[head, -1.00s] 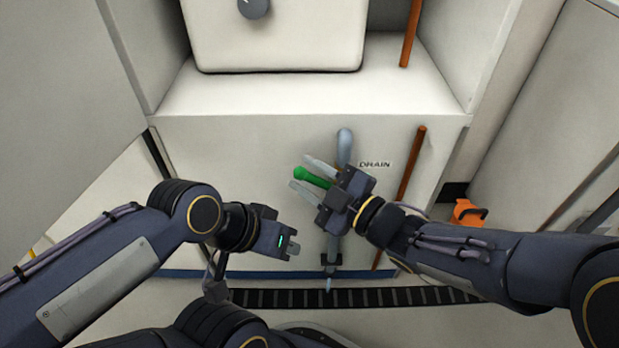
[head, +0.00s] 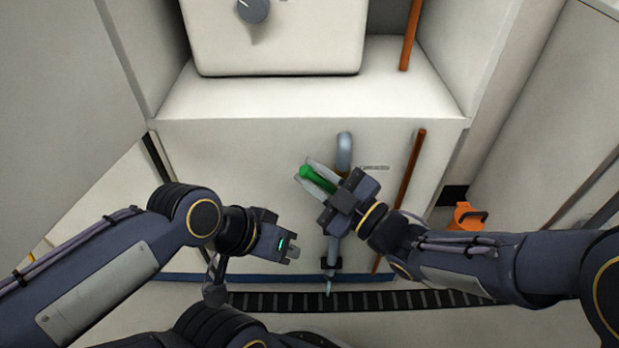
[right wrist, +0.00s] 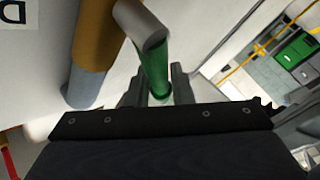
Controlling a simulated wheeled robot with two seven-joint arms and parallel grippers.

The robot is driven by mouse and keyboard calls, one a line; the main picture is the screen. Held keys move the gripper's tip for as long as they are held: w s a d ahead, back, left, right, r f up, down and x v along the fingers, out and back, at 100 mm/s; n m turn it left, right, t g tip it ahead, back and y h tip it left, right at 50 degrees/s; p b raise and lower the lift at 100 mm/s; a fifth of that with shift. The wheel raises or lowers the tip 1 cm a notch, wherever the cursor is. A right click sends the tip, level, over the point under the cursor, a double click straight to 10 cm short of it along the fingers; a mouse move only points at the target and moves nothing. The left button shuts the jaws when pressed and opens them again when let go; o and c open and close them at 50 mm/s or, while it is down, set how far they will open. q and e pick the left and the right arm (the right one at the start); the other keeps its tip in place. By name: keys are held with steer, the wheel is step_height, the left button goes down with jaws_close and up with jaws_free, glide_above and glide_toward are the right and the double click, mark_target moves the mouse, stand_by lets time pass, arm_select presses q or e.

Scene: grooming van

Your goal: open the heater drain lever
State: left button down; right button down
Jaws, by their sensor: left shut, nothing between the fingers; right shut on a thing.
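The green drain lever (head: 318,179) sticks out from the grey drain pipe (head: 344,150) on the white cabinet front, pointing up and left in the head view. My right gripper (head: 308,172) is shut on the lever, one finger on each side of it. In the right wrist view the lever (right wrist: 154,65) runs down between the two fingertips (right wrist: 157,82). Its base meets the brass-coloured valve body (right wrist: 92,35). My left gripper (head: 293,253) is shut and empty, lower and to the left, apart from the lever. The drain label (head: 374,168) is partly hidden behind my right gripper.
An orange-brown pipe (head: 411,180) runs down the cabinet front right of the valve. A white heater box (head: 277,55) with a grey knob sits on the ledge above. An orange object (head: 466,217) stands at the right. A dark slotted strip (head: 360,300) crosses the floor below.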

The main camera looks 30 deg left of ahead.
steer(key=d+m+y, duration=0.1)
steer(key=w+r+m+t+y, duration=0.1)
steer(key=m, duration=0.1)
steer(key=shift+d+r+t, duration=0.2)
steer(key=shift+d+t, duration=0.1)
steer(key=shift+d, duration=0.1)
steer(key=c, duration=1.4)
jaws_free()
steer(key=shift+a, duration=0.1)
